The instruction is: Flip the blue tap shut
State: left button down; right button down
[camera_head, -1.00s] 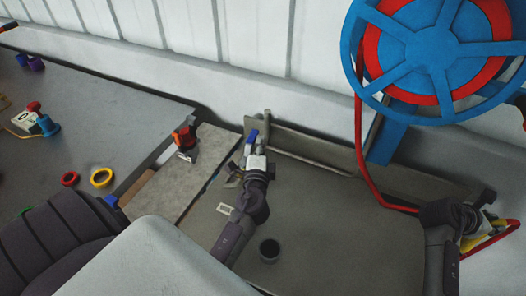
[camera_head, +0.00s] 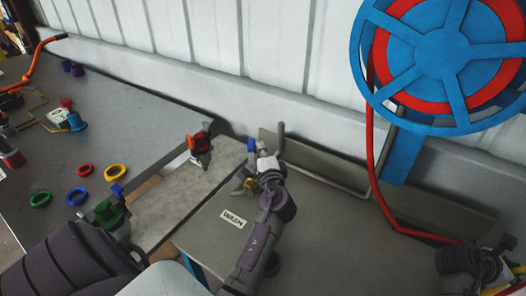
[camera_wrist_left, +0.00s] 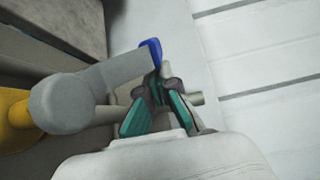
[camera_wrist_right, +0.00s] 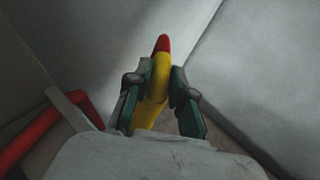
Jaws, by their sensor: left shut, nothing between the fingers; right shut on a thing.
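The blue tap handle (camera_head: 251,145) stands upright at the back left of the grey wash surface. In the left wrist view, the blue tip (camera_wrist_left: 152,52) shows at the end of a grey lever, with a yellow part at the left edge. My left gripper (camera_wrist_left: 165,85) is shut and empty, close beside the blue tip; whether they touch I cannot tell. My right gripper (camera_wrist_right: 156,85) is shut on a yellow nozzle with a red tip (camera_wrist_right: 157,75).
A blue and red hose reel (camera_head: 440,60) hangs on the wall, with its red hose running down to the right. An orange and black item (camera_head: 200,146) stands on the left bench. Coloured rings (camera_head: 115,172) lie there. The wash surface (camera_head: 310,235) is largely clear.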

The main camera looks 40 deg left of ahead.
dwell(0.4)
pick_arm(q)
notch_tip(320, 180, up, 10)
dwell(0.5)
pick_arm(e)
jog(key=shift+r, duration=0.1)
